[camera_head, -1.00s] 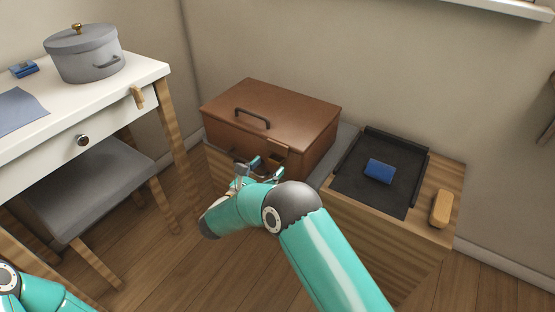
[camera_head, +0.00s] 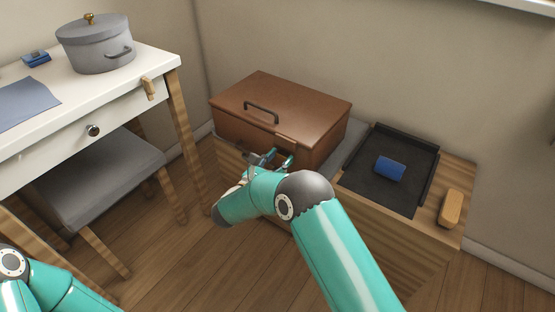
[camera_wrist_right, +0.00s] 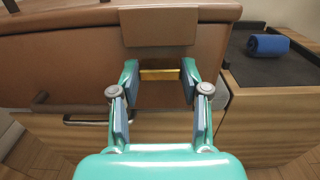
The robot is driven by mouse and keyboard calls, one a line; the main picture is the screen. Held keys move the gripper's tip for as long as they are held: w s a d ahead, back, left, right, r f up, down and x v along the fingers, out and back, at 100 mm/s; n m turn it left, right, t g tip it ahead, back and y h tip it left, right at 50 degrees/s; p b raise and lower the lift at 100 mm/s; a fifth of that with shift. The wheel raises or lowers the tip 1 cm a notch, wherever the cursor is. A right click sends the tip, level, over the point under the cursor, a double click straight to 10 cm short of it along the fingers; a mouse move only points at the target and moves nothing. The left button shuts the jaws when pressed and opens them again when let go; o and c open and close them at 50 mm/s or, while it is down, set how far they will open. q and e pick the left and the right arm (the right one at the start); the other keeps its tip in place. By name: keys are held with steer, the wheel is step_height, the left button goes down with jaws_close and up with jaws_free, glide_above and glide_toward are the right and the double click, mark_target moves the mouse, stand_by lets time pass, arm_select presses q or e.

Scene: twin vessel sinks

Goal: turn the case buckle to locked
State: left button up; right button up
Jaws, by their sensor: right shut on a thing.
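The brown case (camera_head: 290,98) stands closed on a low wooden cabinet, with a dark handle on its lid. Its buckle (camera_head: 287,140) is a brown flap on the front edge, and the flap (camera_wrist_right: 157,27) also shows large at the top of the right wrist view. My right gripper (camera_head: 270,160) is at the case front. In the wrist view the gripper (camera_wrist_right: 160,72) has its fingertips just under the flap, on either side of a brass bar (camera_wrist_right: 160,75). The exact contact is partly hidden. My left arm shows at lower left, its gripper out of view.
Right of the case, a black tray (camera_head: 370,193) holds a blue item (camera_head: 390,168). A tan block (camera_head: 451,208) lies beside it. On the left stand a white table (camera_head: 105,105) with a grey pot (camera_head: 97,48) and a grey stool (camera_head: 95,175).

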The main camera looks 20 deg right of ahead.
steer(key=shift+d, duration=0.3)
steer(key=shift+n, duration=0.3)
steer(key=shift+r+n+p, duration=0.1)
steer(key=shift+n+p, duration=0.45)
steer(key=shift+n, duration=0.35)
steer(key=n+p, duration=0.2)
steer(key=n, duration=0.4)
steer(key=shift+w, duration=0.1)
steer(key=n+p, duration=0.1)
steer(key=n, duration=0.4)
steer(key=shift+a+n, duration=0.1)
steer(key=shift+n, duration=0.2)
steer(key=shift+f+n+p, duration=0.15)
steer(key=shift+n+p, duration=0.1)
steer(key=shift+n, duration=0.7)
steer(key=shift+f+n+p, duration=0.1)
steer(key=shift+n+p, duration=0.1)
steer(key=shift+n, duration=0.75)
steer(key=shift+f, duration=0.1)
